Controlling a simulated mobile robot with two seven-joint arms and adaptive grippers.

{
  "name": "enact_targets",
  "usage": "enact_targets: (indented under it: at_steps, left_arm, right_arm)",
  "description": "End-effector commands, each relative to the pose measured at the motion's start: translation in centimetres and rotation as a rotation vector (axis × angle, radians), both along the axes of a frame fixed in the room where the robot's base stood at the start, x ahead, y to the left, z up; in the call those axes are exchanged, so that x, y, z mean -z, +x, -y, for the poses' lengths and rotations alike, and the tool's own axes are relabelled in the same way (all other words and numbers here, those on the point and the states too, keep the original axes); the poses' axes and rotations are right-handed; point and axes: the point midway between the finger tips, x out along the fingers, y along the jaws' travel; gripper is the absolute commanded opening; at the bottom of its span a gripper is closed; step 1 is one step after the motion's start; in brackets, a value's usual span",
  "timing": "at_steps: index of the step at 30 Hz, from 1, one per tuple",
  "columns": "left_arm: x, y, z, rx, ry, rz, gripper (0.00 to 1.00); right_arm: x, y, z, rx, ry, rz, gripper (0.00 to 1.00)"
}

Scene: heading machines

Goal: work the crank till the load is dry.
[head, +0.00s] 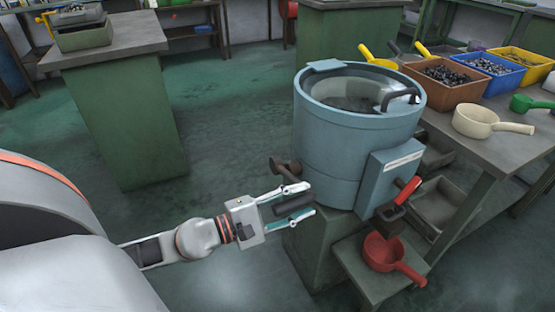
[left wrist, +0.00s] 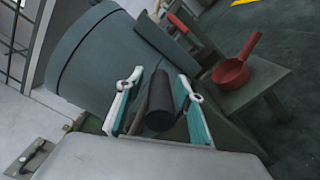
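The blue-grey drum machine (head: 330,150) stands on a green pedestal, with a clear lid on top and a dark load (head: 352,103) dimly visible inside. Its crank arm (head: 284,168) sticks out at the left side and ends in a dark cylindrical handle (head: 294,206). My left gripper (head: 296,203) is open, with its fingers on either side of this handle. In the left wrist view the handle (left wrist: 160,104) lies between the two teal-padded fingers, with a gap on each side. The drum (left wrist: 100,60) fills the upper left there. My right gripper is not in view.
A red lever and spout (head: 398,205) sit at the drum's front right, above a red scoop (head: 384,252) on a low stand. The right bench holds bins of small metal parts (head: 440,76) and a cream scoop (head: 480,122). The floor left of the drum is clear.

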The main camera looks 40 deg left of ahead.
Motion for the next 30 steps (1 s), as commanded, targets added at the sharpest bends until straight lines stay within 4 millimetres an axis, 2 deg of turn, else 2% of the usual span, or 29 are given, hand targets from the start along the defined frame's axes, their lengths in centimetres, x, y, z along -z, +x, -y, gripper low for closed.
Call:
enact_targets:
  at_steps: [11, 21, 30]
  left_arm:
    - [0.1, -2.1, -0.7, 0.007, 0.005, -0.001, 0.37]
    - [0.2, -6.7, -2.6, 0.005, 0.002, -0.005, 0.37]
    - [0.1, -9.7, -4.0, 0.002, 0.001, -0.003, 0.37]
  right_arm:
    - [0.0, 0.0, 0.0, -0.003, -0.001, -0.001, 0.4]
    - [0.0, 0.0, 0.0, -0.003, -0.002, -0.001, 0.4]
    - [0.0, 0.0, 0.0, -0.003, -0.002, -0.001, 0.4]
